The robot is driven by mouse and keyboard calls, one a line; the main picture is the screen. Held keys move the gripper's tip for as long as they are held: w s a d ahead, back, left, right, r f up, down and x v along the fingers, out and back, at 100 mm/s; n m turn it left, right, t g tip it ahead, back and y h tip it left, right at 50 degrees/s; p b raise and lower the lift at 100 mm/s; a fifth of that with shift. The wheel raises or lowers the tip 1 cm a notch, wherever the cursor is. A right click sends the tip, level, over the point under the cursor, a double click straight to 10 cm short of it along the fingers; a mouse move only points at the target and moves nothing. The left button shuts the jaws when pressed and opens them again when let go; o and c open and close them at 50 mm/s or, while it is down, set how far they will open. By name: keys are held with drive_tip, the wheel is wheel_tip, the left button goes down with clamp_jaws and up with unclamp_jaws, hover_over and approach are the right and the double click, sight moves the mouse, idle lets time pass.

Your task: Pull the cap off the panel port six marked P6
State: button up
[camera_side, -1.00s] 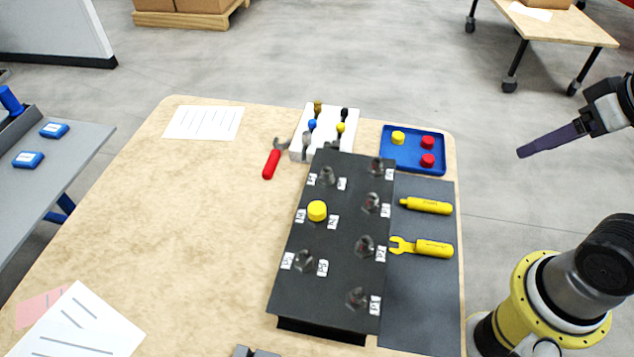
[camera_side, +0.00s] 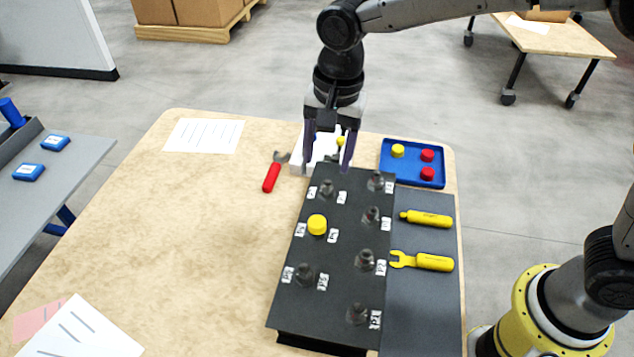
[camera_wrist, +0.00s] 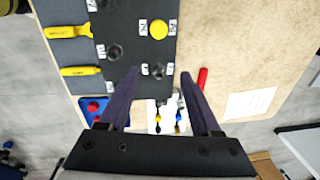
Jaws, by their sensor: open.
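The dark panel (camera_side: 338,270) lies on the table with several metal ports and small white labels. One round yellow cap (camera_side: 317,224) sits on a port in the panel's left column, with a label on each side; I cannot read them surely. The cap also shows in the wrist view (camera_wrist: 158,29). My gripper (camera_side: 328,158) is open and empty, pointing down above the panel's far end. In the wrist view its fingertips (camera_wrist: 160,76) stand either side of a bare port (camera_wrist: 158,70), with the cap beyond them.
A white rack (camera_side: 299,160) with several coloured-top pieces stands behind the panel, partly hidden by my gripper. A blue tray (camera_side: 412,178) holds one yellow and two red caps. Yellow tools (camera_side: 433,262) lie right of the panel. A red-handled wrench (camera_side: 271,178) lies left. The table's left is mostly clear.

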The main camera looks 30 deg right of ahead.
drive_tip(key=n, duration=0.1)
approach(317, 221)
drive_tip(key=shift+w+a+f+g, duration=0.1)
drive_tip(key=shift+w+a+g, duration=0.15)
drive_tip(key=shift+w+g, duration=0.15)
drive_tip(key=shift+f, duration=4.3)
drive_tip(key=shift+c, duration=0.3)
clamp_jaws()
drive_tip(key=shift+r, duration=0.65)
drive_tip(key=shift+r, duration=0.7)
drive_tip(key=shift+r, duration=0.15)
